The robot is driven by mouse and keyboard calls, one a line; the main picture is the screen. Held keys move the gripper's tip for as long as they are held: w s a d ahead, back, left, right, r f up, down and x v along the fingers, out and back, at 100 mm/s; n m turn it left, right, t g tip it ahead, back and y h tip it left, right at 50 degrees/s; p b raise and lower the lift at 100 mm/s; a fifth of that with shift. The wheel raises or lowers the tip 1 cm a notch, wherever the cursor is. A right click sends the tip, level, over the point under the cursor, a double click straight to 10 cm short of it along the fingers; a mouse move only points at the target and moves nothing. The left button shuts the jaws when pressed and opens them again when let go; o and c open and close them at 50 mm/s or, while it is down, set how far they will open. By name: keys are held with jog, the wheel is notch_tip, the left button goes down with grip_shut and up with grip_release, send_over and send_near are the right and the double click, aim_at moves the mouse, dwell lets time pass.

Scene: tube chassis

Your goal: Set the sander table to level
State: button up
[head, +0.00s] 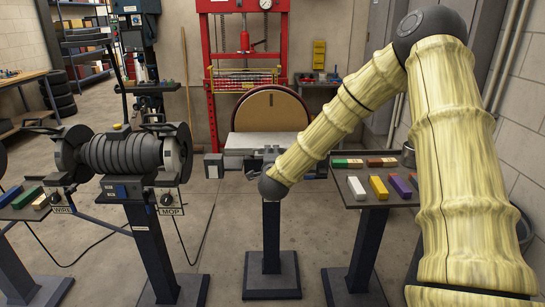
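The disc sander stands straight ahead at the back middle, with a large brown disc (272,112) facing me. Its grey sander table (246,141) is a flat slab in front of the disc's lower half. From this angle I cannot tell its exact tilt. My arm reaches in from the right, and its wrist is just in front of and below the table. My gripper (266,160) is mostly hidden behind the wrist, close to the table's front edge. I cannot see its fingers clearly, nor whether it touches the table.
A double-ended buffer (125,152) on a pedestal stands at left, its labels reading WIRE and MOP. A tray stand (345,202) with coloured bars is at right, near my arm. A red press (212,75) stands behind the sander. Floor is open between the pedestals.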

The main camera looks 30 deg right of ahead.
jog(key=v, duration=1.2)
dwell(0.3)
jog(key=s+a+f+n+g+y+p, duration=0.15)
jog(key=s+a+f+n, duration=0.3)
jog(key=f, duration=0.55)
jog(key=s+a+f+n+g+y, duration=0.25)
jog(key=s+a+f+n, duration=0.2)
jog(key=f, duration=0.45)
jog(key=s+a+f+n+g+y, duration=0.25)
jog(key=s+a+f+n, duration=0.2)
jog(key=f, duration=0.55)
jog(key=s+a+f+n+g, duration=0.2)
jog(key=s+f, duration=0.3)
jog(key=s, duration=0.4)
jog(key=s+a+f+n+g+y+p, duration=0.1)
jog(key=s+a+f+n+g, duration=0.1)
jog(key=s, duration=0.7)
jog(key=s+a+f+n+g+y, duration=0.1)
jog(key=s+a+f+n+g, duration=0.2)
jog(key=s+f+n, duration=0.3)
jog(key=s+f, duration=0.1)
jog(key=s, duration=0.3)
jog(key=shift+f+g+p, duration=0.35)
jog(key=shift+p, duration=0.05)
